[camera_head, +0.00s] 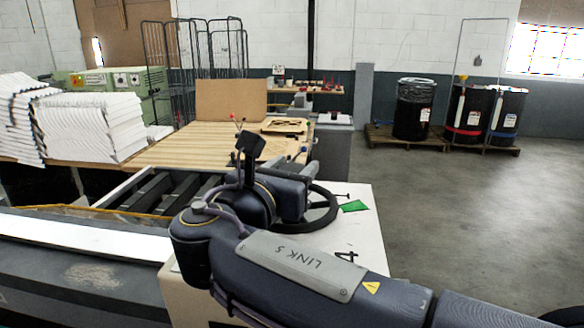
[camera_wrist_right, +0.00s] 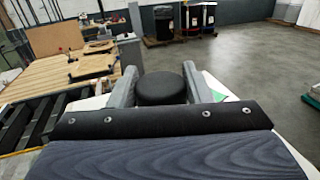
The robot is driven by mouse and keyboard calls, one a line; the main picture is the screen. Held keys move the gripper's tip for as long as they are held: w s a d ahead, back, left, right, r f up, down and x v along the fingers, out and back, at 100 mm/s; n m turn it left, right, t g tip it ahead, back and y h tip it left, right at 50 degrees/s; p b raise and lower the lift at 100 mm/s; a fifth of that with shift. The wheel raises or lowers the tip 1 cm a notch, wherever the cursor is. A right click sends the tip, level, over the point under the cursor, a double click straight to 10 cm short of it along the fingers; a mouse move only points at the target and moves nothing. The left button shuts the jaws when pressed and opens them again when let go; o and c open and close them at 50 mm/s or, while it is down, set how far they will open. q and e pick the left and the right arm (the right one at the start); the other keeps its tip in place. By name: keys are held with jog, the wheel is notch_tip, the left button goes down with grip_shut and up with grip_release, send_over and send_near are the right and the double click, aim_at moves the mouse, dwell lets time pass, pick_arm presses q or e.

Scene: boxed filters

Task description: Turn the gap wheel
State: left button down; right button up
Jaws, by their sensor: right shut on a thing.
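The gap wheel (camera_head: 331,212) is a black hand wheel on the white-topped machine end. Its right and front rim shows in the head view; the rest is hidden behind my right arm and gripper. In the wrist view a round black knob (camera_wrist_right: 161,88) stands between the two grey fingers of my right gripper (camera_wrist_right: 160,84). The gripper is shut on this knob, with a finger at each side. In the head view my right gripper (camera_head: 297,182) is over the wheel, and its fingertips are hard to make out. My left gripper is in neither view.
A green patch (camera_head: 354,206) lies on the white top (camera_head: 362,228) beside the wheel. Dark rollers (camera_head: 150,190) and a slatted wooden table (camera_head: 185,145) lie to the left and behind. White stacks (camera_head: 90,125) stand far left. Open floor (camera_head: 450,200) is at right, with drums (camera_head: 413,108) behind.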

jog(key=o, duration=1.4)
jog(key=shift+s+a+f, duration=0.1)
jog(key=shift+s+a, duration=0.15)
jog(key=shift+s, duration=0.2)
jog(key=b+v, duration=0.2)
jog(key=v, duration=0.5)
jog(key=shift+d, duration=0.1)
jog(key=shift+w, duration=0.1)
